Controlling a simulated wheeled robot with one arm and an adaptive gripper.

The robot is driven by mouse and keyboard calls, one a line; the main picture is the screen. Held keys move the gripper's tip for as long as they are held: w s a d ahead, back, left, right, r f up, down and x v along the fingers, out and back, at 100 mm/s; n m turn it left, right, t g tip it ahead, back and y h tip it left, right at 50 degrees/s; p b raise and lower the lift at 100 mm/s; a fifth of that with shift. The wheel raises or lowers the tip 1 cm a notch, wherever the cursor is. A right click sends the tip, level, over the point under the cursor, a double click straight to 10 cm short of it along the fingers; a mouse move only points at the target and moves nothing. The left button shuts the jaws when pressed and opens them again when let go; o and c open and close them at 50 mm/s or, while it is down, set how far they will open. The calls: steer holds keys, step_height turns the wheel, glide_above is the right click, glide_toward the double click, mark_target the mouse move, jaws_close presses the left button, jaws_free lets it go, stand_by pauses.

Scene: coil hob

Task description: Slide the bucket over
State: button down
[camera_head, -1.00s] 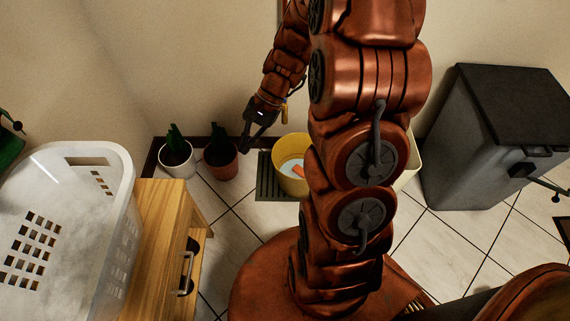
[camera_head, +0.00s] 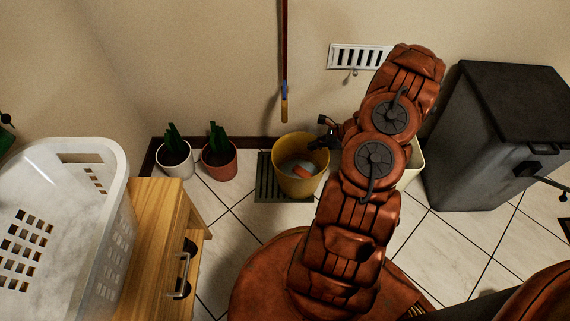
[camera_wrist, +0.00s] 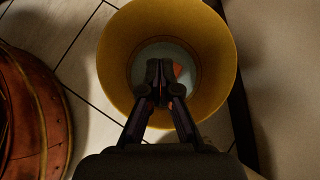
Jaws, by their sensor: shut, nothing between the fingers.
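A yellow bucket (camera_head: 297,187) stands upright by the back wall, partly over a dark slatted floor grate (camera_head: 266,178). A pale bottom and an orange piece show inside it. My gripper (camera_head: 322,142) is at the bucket's right rear rim in the head view. In the wrist view my gripper (camera_wrist: 160,76) is shut and empty, its fingertips over the open mouth of the bucket (camera_wrist: 215,60). I cannot tell whether the fingers touch the bucket or how deep they reach.
Two potted plants, one white pot (camera_head: 175,163) and one terracotta (camera_head: 220,162), stand left of the grate. A pole (camera_head: 284,60) hangs above the bucket. A pale bin (camera_head: 413,165) is partly hidden behind my arm. A dark grey bin (camera_head: 490,140) stands right.

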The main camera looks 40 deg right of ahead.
step_height(320, 180, down, 3)
steer(key=s+d+m, duration=0.1)
steer(key=s+d, duration=0.1)
steer(key=b, duration=0.6)
glide_toward(279, 164)
steer(key=shift+h, duration=0.3)
steer(key=x, duration=0.6)
steer(key=shift+s+a+f, duration=0.1)
steer(key=shift+a+f, duration=0.1)
steer(key=shift+a, duration=0.05)
